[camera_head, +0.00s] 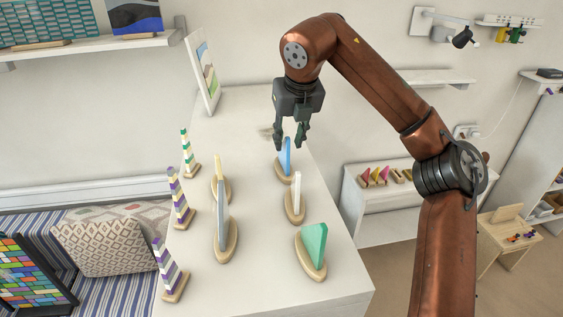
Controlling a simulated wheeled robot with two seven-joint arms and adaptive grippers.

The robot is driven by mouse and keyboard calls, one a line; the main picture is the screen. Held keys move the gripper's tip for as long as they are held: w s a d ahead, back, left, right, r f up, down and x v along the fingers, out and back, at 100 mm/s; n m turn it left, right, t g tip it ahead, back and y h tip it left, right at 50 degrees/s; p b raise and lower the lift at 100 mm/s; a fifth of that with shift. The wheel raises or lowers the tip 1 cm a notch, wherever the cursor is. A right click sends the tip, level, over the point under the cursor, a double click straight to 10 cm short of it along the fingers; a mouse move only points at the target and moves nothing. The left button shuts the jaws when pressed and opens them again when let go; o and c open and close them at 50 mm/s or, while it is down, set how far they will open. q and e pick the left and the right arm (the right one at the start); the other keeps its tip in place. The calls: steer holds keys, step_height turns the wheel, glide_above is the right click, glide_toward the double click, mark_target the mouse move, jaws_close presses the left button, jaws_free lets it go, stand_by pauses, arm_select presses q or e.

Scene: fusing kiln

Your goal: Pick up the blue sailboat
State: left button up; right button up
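The blue sailboat (286,157) stands upright on its pale wooden base on the white table, in the right-hand row at the far end. My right gripper (290,143) points down at the top of its blue sail, with its dark fingers overlapping the sail's upper part in the picture. The fingertips look apart, and I cannot tell whether they touch the sail. My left gripper is not in view.
A white sailboat (296,197) and a green one (315,246) stand nearer in the same row. A yellow (220,172) and a grey-blue sailboat (222,230) stand to the left. Striped towers (186,154) line the table's left edge. A framed picture (205,72) stands at the back.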

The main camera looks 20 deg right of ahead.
mark_target(284, 155)
steer(key=x, duration=0.1)
steer(key=p+x, duration=0.1)
steer(key=x, duration=0.3)
steer(key=shift+a+f, duration=0.25)
steer(key=shift+a, duration=0.05)
steer(key=shift+w+f, duration=0.2)
steer(key=shift+f, duration=0.35)
steer(key=shift+c, duration=0.6)
jaws_close()
